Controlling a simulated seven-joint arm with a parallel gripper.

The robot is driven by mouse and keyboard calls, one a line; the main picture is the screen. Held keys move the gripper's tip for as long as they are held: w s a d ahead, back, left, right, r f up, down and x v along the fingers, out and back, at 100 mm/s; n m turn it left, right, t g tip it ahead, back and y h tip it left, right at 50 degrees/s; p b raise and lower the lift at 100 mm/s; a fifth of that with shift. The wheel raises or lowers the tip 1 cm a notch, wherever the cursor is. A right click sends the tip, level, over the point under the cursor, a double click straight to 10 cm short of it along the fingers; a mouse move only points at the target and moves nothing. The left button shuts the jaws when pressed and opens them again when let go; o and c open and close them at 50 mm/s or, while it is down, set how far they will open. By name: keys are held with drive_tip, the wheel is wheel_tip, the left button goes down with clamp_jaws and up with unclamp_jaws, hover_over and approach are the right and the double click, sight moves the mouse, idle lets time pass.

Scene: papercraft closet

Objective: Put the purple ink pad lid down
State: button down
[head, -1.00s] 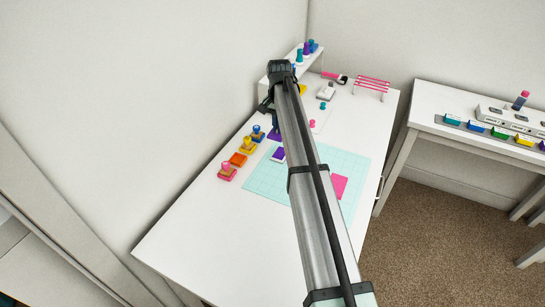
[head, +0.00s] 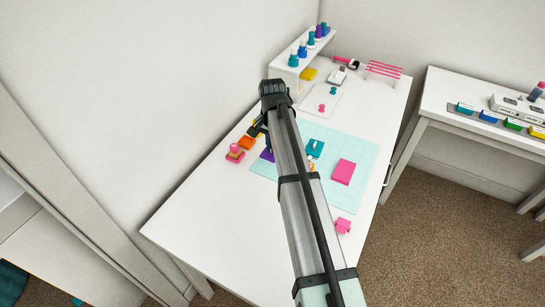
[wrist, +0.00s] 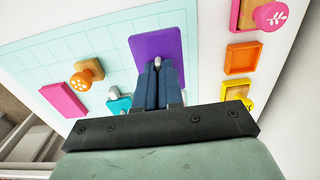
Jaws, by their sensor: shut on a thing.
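The purple ink pad lid (wrist: 157,45) shows in the wrist view as a flat purple rectangle with rounded corners. My gripper (wrist: 158,68) is shut on it, with its blue fingers closed around a small grey knob over the lid. In the head view a part of the purple lid (head: 267,155) shows at the left edge of the cutting mat, beside my arm. My fingertips are hidden behind the arm there. How close the lid is to the table under it cannot be told.
An orange pad (wrist: 245,57), a yellow stamp (wrist: 235,91) and a pink stamp (wrist: 268,17) stand beside the lid. The pale teal mat (head: 360,150) holds a teal piece (head: 315,148), an orange-knobbed stamp (wrist: 87,73) and a pink block (head: 344,172).

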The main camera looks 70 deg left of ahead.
drive_tip(key=shift+f, duration=2.9)
drive_tip(key=shift+f, duration=0.1)
drive_tip(key=c, duration=1.3)
unclamp_jaws()
drive_tip(key=shift+o, duration=0.2)
wheel_tip(320, 180, up, 12)
drive_tip(key=shift+r, duration=0.15)
